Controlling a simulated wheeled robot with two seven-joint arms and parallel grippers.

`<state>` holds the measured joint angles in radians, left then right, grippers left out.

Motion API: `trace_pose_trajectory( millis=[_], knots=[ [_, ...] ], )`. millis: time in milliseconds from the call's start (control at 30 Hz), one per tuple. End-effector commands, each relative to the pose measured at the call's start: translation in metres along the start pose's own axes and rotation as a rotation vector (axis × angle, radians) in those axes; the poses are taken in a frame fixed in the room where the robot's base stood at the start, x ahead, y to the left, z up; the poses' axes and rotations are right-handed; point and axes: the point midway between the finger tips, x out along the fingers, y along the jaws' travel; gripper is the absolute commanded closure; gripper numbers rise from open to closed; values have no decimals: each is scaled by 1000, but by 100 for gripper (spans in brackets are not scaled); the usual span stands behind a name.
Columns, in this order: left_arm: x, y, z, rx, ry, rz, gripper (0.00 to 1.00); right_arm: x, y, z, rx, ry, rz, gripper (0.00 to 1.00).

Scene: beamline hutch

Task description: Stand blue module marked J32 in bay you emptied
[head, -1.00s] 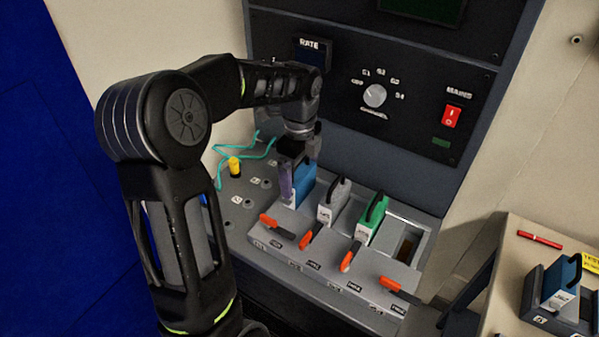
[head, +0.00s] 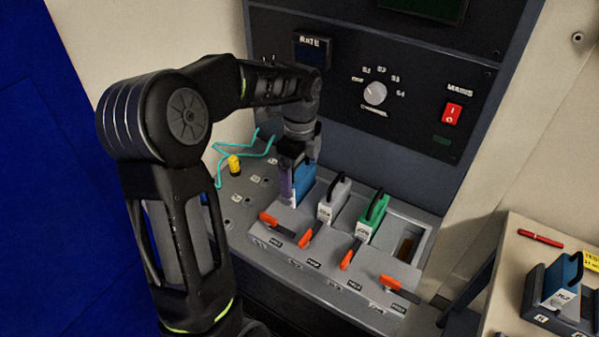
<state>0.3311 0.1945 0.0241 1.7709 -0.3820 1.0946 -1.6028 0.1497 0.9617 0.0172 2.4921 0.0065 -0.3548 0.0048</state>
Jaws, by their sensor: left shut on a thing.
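My left gripper (head: 297,165) is shut on a blue module (head: 303,182) at the leftmost bay of the sloped bay unit. The gripper hides the module's top, and I cannot read its label. The module stands roughly upright; how deep it sits is not clear. A white module (head: 334,201) and a green module (head: 373,217) stand in the middle bays. The rightmost bay (head: 406,245) is empty. A second blue module (head: 560,278) stands in a dark holder (head: 534,308) at the right; its label is too small to read. My right gripper is not in view.
Orange levers (head: 306,239) line the unit's front, one before each bay. A yellow plug (head: 234,165) with a teal cable is left of the bays. A control panel (head: 420,95) rises behind. A red pen (head: 540,239) lies on the right side table (head: 508,262).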

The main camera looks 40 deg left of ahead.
Motion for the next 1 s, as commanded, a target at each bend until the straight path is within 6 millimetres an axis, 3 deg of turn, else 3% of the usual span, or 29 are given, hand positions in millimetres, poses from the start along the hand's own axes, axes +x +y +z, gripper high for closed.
trace_pose_trajectory(
  millis=[333,367,433,767,1000],
  knots=[
    [4,0,0,0,0,-1,58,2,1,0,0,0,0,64],
    [3,0,0,0,0,-1,7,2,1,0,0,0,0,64],
    [3,0,0,0,0,-1,1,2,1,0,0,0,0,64],
    [2,0,0,0,0,0,0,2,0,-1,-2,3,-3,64],
    [-26,-1,0,1,-1,-4,0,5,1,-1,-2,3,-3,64]
  ],
)
